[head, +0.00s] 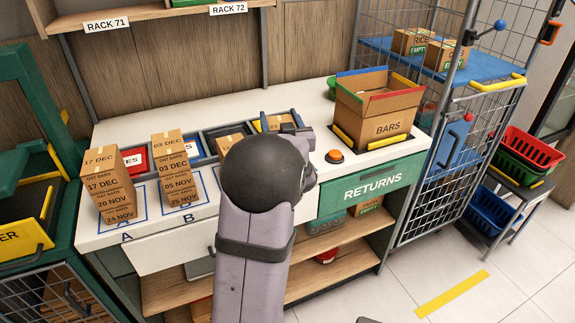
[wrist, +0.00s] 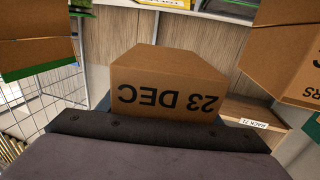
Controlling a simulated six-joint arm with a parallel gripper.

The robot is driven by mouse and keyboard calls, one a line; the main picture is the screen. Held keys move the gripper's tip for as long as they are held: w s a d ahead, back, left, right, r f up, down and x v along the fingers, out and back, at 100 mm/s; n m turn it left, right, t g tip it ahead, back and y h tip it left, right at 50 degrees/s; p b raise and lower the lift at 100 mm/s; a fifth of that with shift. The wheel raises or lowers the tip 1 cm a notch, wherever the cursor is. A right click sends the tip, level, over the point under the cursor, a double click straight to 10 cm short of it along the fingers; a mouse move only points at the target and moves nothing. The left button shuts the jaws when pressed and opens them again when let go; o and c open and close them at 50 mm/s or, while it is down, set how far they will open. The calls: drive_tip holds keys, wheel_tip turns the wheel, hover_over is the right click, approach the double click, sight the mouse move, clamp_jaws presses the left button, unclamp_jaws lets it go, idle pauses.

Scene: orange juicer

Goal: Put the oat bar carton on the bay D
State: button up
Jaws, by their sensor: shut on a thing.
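My gripper (head: 290,130) is over the back middle of the white counter, shut on an oat bar carton. In the wrist view the held carton (wrist: 168,88) is brown cardboard, with "23 DEC" upside down. In the head view a brown carton face (head: 274,122) shows just beside the gripper; the arm covers the rest. Stacked dated oat bar cartons stand on bay A (head: 107,187) and bay B (head: 174,170). A blue-outlined bay (head: 207,184) right of B is bare where visible. No bay D label shows; my arm covers that part of the counter.
Grey bins (head: 215,135) line the counter's back, one holding a carton (head: 229,141). An open BARS box (head: 385,127) stands at the right, with an orange button (head: 334,156) beside it. A wire cage (head: 440,175) is further right. Racks hang above the counter.

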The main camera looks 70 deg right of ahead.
drive_tip(key=s+d+f, duration=0.4)
drive_tip(key=w+r+n+t+y, duration=0.2)
drive_tip(key=w+r+t, duration=0.1)
drive_tip(key=w+r, duration=0.15)
drive_tip(key=shift+s+a+f+b, duration=0.1)
drive_tip(key=shift+a+f, duration=0.05)
drive_tip(key=shift+f, duration=1.5)
drive_tip(key=shift+s+a+f+b, duration=0.1)
drive_tip(key=shift+a+f, duration=0.05)
drive_tip(key=shift+f, duration=1.45)
drive_tip(key=shift+s+a+f+b, duration=0.1)
drive_tip(key=shift+a+f, duration=0.05)
drive_tip(key=shift+f, duration=1.5)
drive_tip(key=shift+f, duration=0.15)
drive_tip(key=o, duration=1.2)
drive_tip(key=shift+f, duration=0.1)
drive_tip(key=shift+r, duration=0.3)
drive_tip(key=b+v, duration=0.2)
drive_tip(key=v, duration=1)
